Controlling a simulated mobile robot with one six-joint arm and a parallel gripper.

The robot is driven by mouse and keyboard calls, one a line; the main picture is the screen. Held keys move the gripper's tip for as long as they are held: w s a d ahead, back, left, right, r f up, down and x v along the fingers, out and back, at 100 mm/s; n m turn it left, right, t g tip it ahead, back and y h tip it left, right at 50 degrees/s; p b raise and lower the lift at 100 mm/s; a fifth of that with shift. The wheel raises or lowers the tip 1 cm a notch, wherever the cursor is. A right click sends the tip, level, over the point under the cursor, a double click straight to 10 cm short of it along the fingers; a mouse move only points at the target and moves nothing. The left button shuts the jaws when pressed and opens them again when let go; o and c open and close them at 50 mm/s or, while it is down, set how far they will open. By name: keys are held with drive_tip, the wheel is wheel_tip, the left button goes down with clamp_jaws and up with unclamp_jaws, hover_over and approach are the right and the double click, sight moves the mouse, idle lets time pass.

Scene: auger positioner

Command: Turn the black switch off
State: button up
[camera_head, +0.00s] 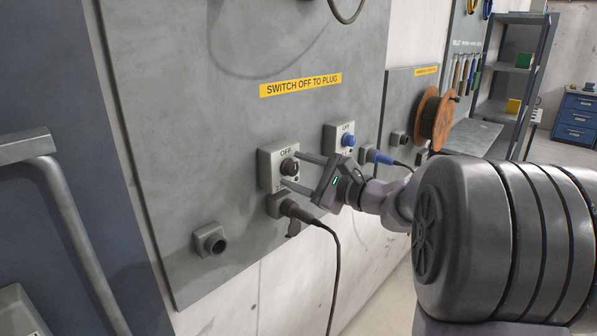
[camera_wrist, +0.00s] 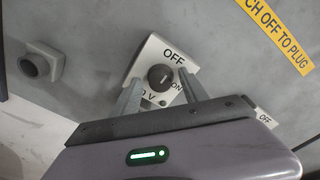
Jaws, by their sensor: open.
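The black switch (camera_head: 290,167) is a round knob on a pale box (camera_head: 267,172) marked OFF at the top. In the wrist view the black switch (camera_wrist: 160,77) shows a light pointer mark, with OFF above it and ON to its right; I cannot tell exactly which label the mark points to. My gripper (camera_head: 291,168) is open in front of the box, one finger above the knob and one below. In the wrist view my gripper (camera_wrist: 159,79) has a fingertip on each side of the knob, with visible gaps. Whether the tips touch the box is unclear.
A similar box with a blue knob (camera_head: 348,139) is to the right, with a blue plug (camera_head: 380,157) below. A black plug (camera_head: 292,209) with a hanging cable sits below the black switch. A grey socket (camera_head: 209,241) is lower left. An orange cable reel (camera_head: 432,120) stands further right.

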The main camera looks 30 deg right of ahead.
drive_tip(key=shift+s, duration=0.1)
drive_tip(key=p+v, duration=0.3)
drive_tip(key=v, duration=1.4)
drive_tip(key=shift+s, duration=0.2)
drive_tip(key=s+a+f+n+g+y, duration=0.1)
drive_tip(key=a+f+n+g, duration=0.25)
drive_tip(key=a, duration=0.65)
drive_tip(key=s+a+f+n+g+y, duration=0.15)
drive_tip(key=a+n+g, duration=0.3)
drive_tip(key=a, duration=0.55)
drive_tip(key=s+a+f+n+g+h, duration=0.1)
drive_tip(key=s+a+f+n+h, duration=0.1)
drive_tip(key=s+n, duration=0.3)
drive_tip(key=s+a+f+n+g+h, duration=0.1)
drive_tip(key=s+a+f+n+h, duration=0.2)
drive_tip(key=s+a+n+h, duration=0.1)
drive_tip(key=s+n, duration=0.1)
drive_tip(key=s, duration=0.1)
drive_tip(key=shift+s+f+g, duration=0.3)
drive_tip(key=shift+f, duration=0.05)
